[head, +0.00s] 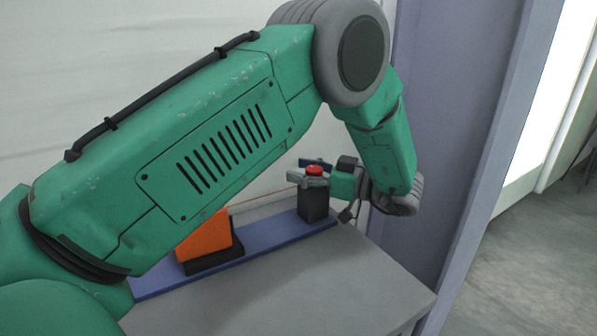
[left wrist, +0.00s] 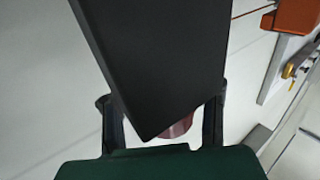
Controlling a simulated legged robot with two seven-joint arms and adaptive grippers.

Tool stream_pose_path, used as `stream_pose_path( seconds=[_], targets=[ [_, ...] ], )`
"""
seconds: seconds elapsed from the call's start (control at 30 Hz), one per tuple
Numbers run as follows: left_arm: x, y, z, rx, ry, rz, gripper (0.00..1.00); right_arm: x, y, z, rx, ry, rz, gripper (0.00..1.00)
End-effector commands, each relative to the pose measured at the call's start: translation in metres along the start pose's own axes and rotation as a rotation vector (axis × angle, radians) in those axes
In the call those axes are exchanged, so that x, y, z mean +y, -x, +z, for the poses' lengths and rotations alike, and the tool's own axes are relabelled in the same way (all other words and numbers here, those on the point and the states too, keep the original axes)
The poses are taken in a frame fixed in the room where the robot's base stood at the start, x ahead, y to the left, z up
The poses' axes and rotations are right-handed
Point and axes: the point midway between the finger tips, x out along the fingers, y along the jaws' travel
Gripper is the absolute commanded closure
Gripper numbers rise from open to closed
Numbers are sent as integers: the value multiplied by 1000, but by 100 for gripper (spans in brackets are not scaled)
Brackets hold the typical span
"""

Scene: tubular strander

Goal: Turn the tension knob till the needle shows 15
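A red round knob-like cap (head: 315,170) sits on top of a dark upright post (head: 313,204). I cannot tell whether it is the tension knob. My left gripper (head: 312,172) is at the cap, one finger on each side. In the left wrist view the dark block (left wrist: 160,55) fills the middle and hides much of the red cap (left wrist: 177,127). The left fingers (left wrist: 162,122) stand wide apart there, with a gap beside the cap. No needle or scale can be read. My right gripper is not in view.
A blue rail (head: 275,236) on the grey table (head: 330,280) carries the post and an orange block (head: 207,238), partly hidden by my left arm. A purple-grey upright (head: 440,120) stands close to the right of my left wrist. The front of the table is clear.

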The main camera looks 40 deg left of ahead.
Motion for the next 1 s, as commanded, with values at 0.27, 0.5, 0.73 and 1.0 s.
stream_pose_path(
  seconds=[0.27,0.5,0.73,1.0],
  targets=[
    [-1,-8,3,-1,-5,-2,59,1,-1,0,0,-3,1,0],
    [0,-13,4,-5,-6,-3,100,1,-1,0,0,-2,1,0],
    [0,-8,3,-2,-5,-1,100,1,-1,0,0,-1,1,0],
    [0,-4,2,-3,-5,20,100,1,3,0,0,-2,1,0]
  ],
)
